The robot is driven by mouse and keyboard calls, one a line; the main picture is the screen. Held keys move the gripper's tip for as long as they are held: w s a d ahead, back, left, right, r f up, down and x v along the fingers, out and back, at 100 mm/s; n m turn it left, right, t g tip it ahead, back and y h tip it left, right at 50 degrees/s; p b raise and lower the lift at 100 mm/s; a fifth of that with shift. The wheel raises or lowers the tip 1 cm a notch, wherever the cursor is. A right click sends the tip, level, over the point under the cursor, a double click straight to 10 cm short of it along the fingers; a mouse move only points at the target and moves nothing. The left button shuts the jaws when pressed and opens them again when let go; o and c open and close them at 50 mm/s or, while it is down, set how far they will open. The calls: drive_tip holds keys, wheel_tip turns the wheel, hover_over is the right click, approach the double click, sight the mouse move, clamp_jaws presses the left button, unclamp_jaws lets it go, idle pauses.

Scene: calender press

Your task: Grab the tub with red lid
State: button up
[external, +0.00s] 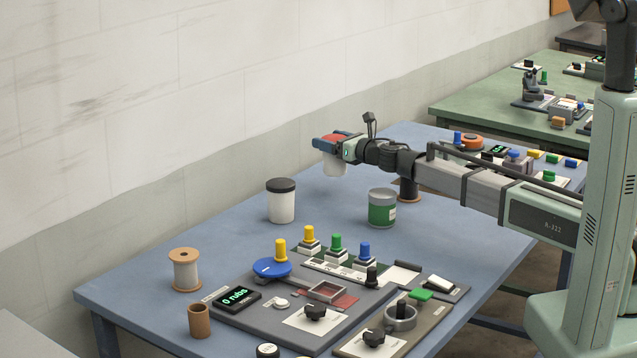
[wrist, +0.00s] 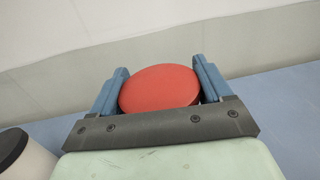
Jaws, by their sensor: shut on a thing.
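The tub with the red lid (wrist: 158,88) sits between the two blue fingers of my gripper (wrist: 160,84) in the wrist view. The fingers are shut on it, one on each side of the lid. In the external view my gripper (external: 332,144) is over the far part of the blue table, and the tub's white body (external: 335,165) shows below the fingers. Its red lid is partly covered by the gripper there. I cannot tell whether the tub's bottom touches the table.
A white tub with a black lid (external: 281,201) stands left of my gripper, and a green can (external: 382,208) stands nearer and to the right. A wooden spool (external: 185,270) and a control panel (external: 270,318) with several knobs fill the near table (external: 130,283). The wall is close behind.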

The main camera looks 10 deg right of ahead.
drive_tip(key=shift+r, duration=2.5)
